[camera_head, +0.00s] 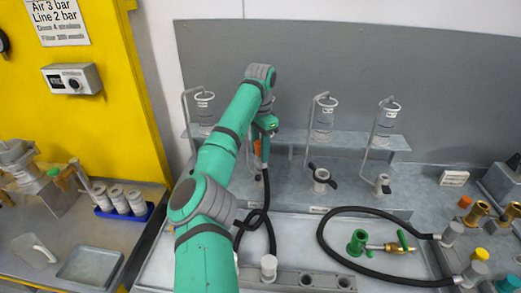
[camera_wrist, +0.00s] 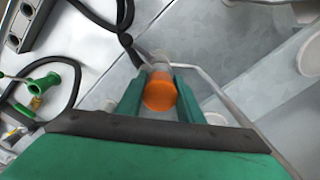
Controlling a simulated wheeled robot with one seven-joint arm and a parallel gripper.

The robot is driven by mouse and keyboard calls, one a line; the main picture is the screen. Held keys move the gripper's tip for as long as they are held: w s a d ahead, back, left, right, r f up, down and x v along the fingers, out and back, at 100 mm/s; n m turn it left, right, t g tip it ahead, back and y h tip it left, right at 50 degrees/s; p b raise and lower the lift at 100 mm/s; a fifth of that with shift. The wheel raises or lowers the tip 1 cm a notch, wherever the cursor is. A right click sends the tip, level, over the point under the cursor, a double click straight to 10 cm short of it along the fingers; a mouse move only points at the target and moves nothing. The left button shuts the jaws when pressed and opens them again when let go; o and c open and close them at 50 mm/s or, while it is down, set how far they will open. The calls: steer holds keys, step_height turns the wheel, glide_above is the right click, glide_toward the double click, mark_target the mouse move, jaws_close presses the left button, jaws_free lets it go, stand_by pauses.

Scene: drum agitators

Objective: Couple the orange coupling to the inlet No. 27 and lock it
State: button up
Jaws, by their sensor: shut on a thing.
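The orange coupling (camera_wrist: 160,92) sits between the two green fingers of my gripper (camera_wrist: 158,82) in the wrist view, and the gripper is shut on it. In the head view only a small part of the orange coupling (camera_head: 257,146) shows beside my gripper (camera_head: 262,152); my arm hides much of that spot. A black hose (camera_head: 266,190) hangs below it. A middle inlet (camera_head: 320,181) with black levers and a right inlet (camera_head: 383,184) stand on the grey bench. Their numbers are too small to read. I cannot tell whether the coupling touches an inlet.
Glass vessels (camera_head: 323,119) on bent tubes stand along the back shelf. Another black hose (camera_head: 330,250) loops around a green-handled valve (camera_head: 359,242) on the right. Brass and coloured fittings (camera_head: 477,212) crowd the far right. A blue tray (camera_head: 127,212) holds white jars at left.

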steer(key=shift+f, duration=0.15)
steer(key=shift+a+f, duration=0.1)
steer(key=shift+f, duration=0.75)
steer(key=shift+a+f, duration=0.15)
steer(key=shift+s, duration=0.1)
steer(key=shift+f, duration=0.3)
stand_by(0.5)
steer(key=o, duration=1.3)
steer(key=shift+d, duration=0.2)
